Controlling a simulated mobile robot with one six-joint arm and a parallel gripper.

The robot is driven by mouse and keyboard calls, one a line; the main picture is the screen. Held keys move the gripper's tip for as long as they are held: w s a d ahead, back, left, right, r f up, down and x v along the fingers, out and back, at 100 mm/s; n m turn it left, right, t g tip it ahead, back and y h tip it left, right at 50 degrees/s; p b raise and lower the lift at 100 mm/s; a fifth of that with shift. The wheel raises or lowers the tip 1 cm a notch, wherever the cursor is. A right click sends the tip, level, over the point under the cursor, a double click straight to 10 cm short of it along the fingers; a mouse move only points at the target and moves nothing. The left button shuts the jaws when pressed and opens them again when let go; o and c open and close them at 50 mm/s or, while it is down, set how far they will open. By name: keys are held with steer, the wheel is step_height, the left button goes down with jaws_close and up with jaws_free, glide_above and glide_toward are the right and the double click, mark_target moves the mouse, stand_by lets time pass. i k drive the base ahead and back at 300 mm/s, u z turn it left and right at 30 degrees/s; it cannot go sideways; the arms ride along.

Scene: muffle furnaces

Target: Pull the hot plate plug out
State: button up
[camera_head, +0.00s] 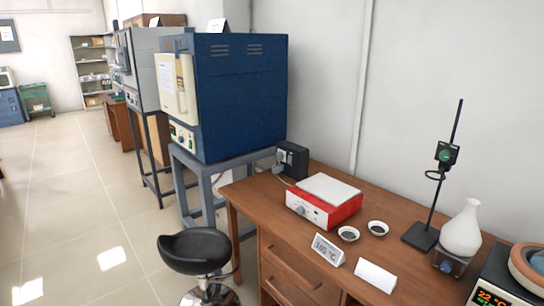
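The red hot plate (323,203) with a pale square top stands on the wooden desk (300,255) near its back left. A black box (294,158), which looks like a socket box, stands behind it at the desk's back left corner. A small grey piece that looks like the plug (280,155) sits against the box's left side. A thin pale cable hangs below it toward the hot plate; whether the plug is fully seated is too small to tell. My gripper is not in view.
A blue furnace (241,95) on a grey metal stand is left of the desk. A black stool (195,250) stands in front. Two small dishes, a "105 °C" sign (328,249), a retort stand (420,235) and a white flask (462,230) are on the desk. The floor at left is clear.

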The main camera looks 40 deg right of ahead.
mark_target(278, 155)
steer(key=z, duration=0.15)
steer(key=i, duration=1.35)
steer(key=u, duration=0.25)
